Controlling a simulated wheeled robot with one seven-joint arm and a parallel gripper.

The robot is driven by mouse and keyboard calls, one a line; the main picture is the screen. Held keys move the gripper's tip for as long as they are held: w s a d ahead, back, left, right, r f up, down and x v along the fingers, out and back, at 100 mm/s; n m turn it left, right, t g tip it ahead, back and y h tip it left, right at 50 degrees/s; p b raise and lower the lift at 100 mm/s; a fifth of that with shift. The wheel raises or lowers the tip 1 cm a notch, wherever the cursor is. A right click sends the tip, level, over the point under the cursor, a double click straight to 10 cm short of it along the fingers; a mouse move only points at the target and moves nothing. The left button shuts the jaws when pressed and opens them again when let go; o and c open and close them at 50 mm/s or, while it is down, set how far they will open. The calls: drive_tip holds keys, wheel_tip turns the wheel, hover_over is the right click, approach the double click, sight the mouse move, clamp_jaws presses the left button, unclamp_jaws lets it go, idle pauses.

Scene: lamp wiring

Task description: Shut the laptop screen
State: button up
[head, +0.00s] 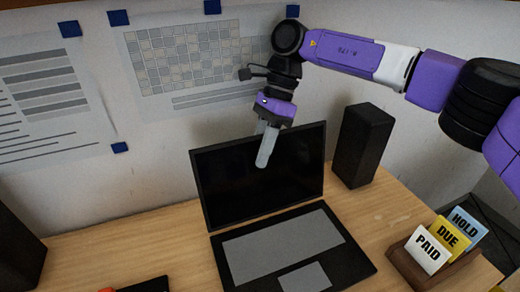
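The laptop stands open on the wooden desk in the head view. Its black screen (258,185) is raised and leans back slightly, facing me. Its keyboard base (292,250) lies flat on the desk. The fingers overlap the upper part of the screen in the picture. Whether they touch it I cannot tell. The fingers appear close together, but the gap between them is not clear from this angle.
A dark speaker (361,145) stands right of the screen, and another (20,250) is at the left edge. A wooden card holder (410,268) with labelled cards is at the front right. A wall with posters is behind. The desk left of the laptop is partly clear.

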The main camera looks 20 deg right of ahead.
clamp_jaws()
drive_tip(key=shift+r, duration=0.1)
idle(1.2)
